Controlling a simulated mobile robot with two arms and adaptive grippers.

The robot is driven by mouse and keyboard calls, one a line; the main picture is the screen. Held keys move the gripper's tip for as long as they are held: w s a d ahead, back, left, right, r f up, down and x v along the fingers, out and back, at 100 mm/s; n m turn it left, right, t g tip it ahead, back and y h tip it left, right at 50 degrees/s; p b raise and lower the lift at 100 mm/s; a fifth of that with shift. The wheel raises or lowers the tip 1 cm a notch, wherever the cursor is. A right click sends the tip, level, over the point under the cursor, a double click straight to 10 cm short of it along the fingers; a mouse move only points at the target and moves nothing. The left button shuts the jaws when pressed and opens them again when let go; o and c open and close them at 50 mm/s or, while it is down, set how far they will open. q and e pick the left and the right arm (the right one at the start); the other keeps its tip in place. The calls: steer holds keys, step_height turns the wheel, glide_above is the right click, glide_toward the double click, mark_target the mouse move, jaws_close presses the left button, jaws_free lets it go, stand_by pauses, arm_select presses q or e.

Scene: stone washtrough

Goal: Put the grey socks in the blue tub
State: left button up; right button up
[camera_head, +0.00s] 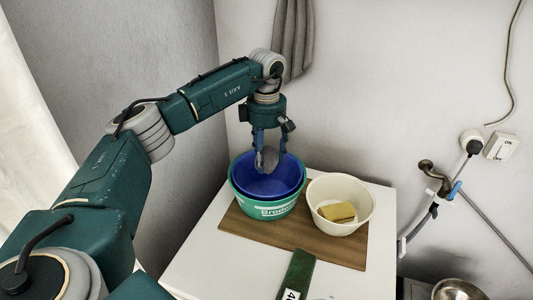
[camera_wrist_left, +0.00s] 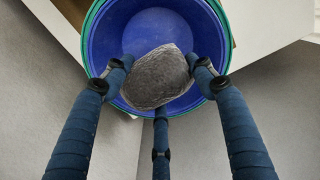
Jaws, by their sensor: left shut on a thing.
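My left gripper (camera_head: 268,150) is shut on the grey socks (camera_head: 268,158), a balled-up bundle. It holds them above and partly within the mouth of the blue tub (camera_head: 281,180); the exact height against the rim is hard to tell. The blue tub sits inside a green tub (camera_head: 262,208) with white lettering. In the left wrist view, the socks (camera_wrist_left: 158,77) are between the fingers of the left gripper (camera_wrist_left: 160,85), with the blue inside of the tub (camera_wrist_left: 150,30) behind them. My right gripper is not in view.
A cream bowl (camera_head: 362,213) holding a yellow sponge (camera_head: 338,211) stands just right of the tubs. Both are on a brown board (camera_head: 318,243) on a white surface (camera_head: 205,253). A tap (camera_head: 435,175) is on the wall at right. A grey cloth (camera_head: 294,40) hangs behind the arm.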

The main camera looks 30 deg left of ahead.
arm_select(q)
step_height(320, 180, down, 3)
steer(key=shift+r+b, duration=0.2)
steer(key=shift+b, duration=0.5)
steer(key=shift+f+b, duration=0.45)
steer(key=shift+f, duration=0.25)
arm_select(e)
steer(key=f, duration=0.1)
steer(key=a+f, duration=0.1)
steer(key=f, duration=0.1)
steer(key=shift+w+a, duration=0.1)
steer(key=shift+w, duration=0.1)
arm_select(q)
steer(key=shift+r, duration=0.1)
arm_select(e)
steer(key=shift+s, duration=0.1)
arm_select(q)
steer(key=o, duration=1.1)
steer(key=shift+o, duration=0.7)
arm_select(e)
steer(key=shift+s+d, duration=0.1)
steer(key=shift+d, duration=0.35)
